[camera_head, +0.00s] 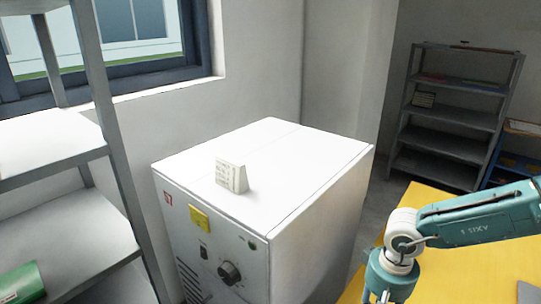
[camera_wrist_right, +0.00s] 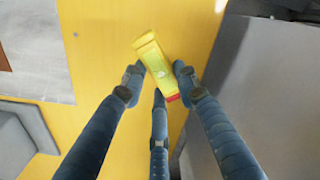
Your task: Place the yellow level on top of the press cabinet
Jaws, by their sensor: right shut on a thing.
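The press cabinet (camera_head: 290,165) is a white box with a flat top, a dark knob and a yellow label on its front, in the middle of the head view. The yellow level (camera_wrist_right: 153,55) shows in the right wrist view as a short yellow bar with a red end. My right gripper (camera_wrist_right: 158,80) is shut on it, with fingers on both sides and a third finger below. My left gripper is not in view.
A small pale block with writing (camera_head: 231,175) stands on the cabinet top near its front edge; the rest of the top is clear. A grey shelf with a green object (camera_head: 20,283) is at left. A yellow table (camera_head: 428,193) is at right, with another shelf (camera_head: 455,115) behind.

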